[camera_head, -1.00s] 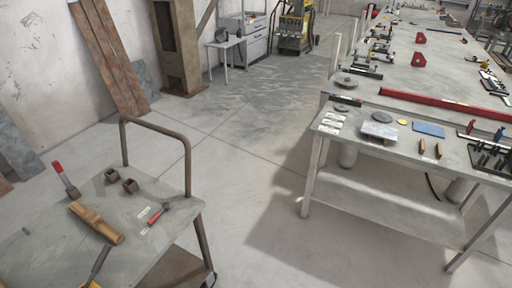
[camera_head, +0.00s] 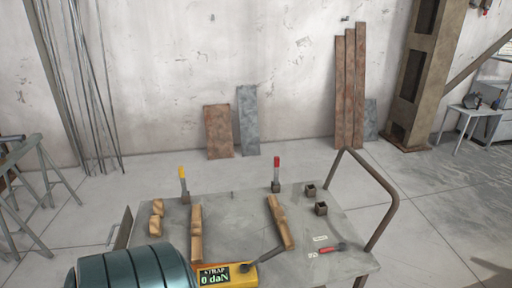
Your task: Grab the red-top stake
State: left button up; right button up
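The red-top stake (camera_head: 276,175) stands upright near the back edge of the grey cart top (camera_head: 236,208), in the middle of the view. Its top is bright red and its lower part is dark grey metal. A similar yellow-top stake (camera_head: 183,184) stands upright to its left. Neither of my grippers is in view, so nothing is seen touching the red-top stake.
Two wooden pieces (camera_head: 279,222) (camera_head: 196,233) lie on the cart, with two small square sockets (camera_head: 321,209) to the right. A large teal ribbed cylinder (camera_head: 135,270) and a yellow strap gauge (camera_head: 229,275) fill the front. A bent handle rail (camera_head: 390,208) borders the right side.

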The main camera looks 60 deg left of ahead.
aim_at(277, 159)
jog(key=i+j+u, duration=0.1)
jog(key=u, duration=0.35)
jog(key=i+u, duration=0.15)
jog(key=u, duration=0.25)
jog(key=i+u, duration=0.1)
jog(key=u, duration=0.35)
jog(key=i+u, duration=0.1)
jog(key=u, duration=0.35)
